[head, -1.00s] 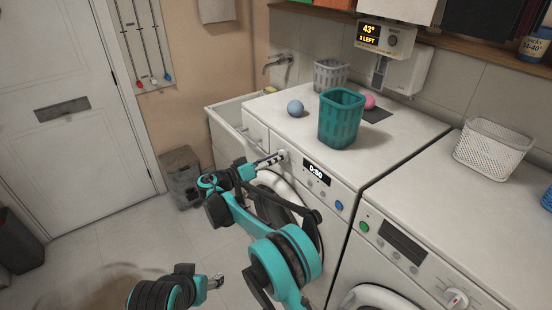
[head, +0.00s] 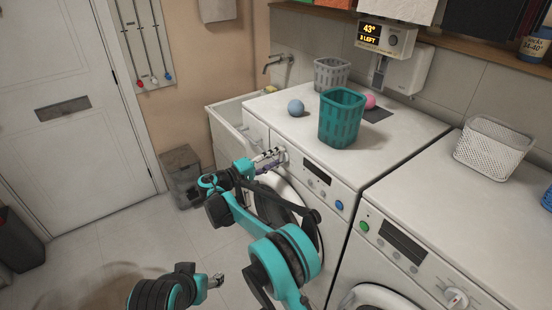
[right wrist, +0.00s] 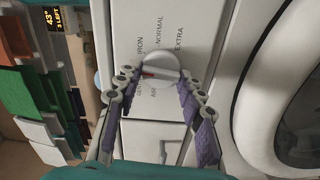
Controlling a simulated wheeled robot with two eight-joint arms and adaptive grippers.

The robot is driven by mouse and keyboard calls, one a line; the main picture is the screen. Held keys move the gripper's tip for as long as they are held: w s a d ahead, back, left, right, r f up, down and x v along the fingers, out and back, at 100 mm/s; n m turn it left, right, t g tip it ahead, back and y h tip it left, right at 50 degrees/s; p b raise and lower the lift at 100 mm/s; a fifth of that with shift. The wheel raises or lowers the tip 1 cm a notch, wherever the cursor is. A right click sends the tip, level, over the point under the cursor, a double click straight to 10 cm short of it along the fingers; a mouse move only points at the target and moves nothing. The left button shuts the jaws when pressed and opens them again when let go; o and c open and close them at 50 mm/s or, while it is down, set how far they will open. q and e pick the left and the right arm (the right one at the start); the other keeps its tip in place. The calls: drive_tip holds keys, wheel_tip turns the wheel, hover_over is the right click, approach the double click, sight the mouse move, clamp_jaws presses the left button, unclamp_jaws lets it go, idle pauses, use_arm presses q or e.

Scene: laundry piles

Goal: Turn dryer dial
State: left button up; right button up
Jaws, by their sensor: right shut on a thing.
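The dryer (head: 343,173) is the white machine at the middle right, below the teal basket. Its white dial (right wrist: 158,66) has a red mark and is ringed by printed words such as IRON, NORMAL and EXTRA. My right gripper (head: 275,157) is at the dryer's front panel, its fingers on either side of the dial and shut on it. In the head view the fingers largely hide the dial. The dryer's display (head: 317,171) is dark. My left gripper (head: 215,281) is low in front, away from the machines; its fingers are too small to read.
The round door (right wrist: 290,110) is close beside the dial. A teal basket (head: 341,118), a grey basket (head: 331,74) and a blue ball (head: 296,108) stand on the dryer. A second machine (head: 440,225) adjoins on the right.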

drive_tip(key=shift+n, duration=0.6)
drive_tip(key=o, duration=1.2)
drive_tip(key=shift+c, duration=0.2)
drive_tip(key=v, duration=1.2)
drive_tip(key=shift+a+f, duration=0.1)
drive_tip(key=shift+a, duration=0.05)
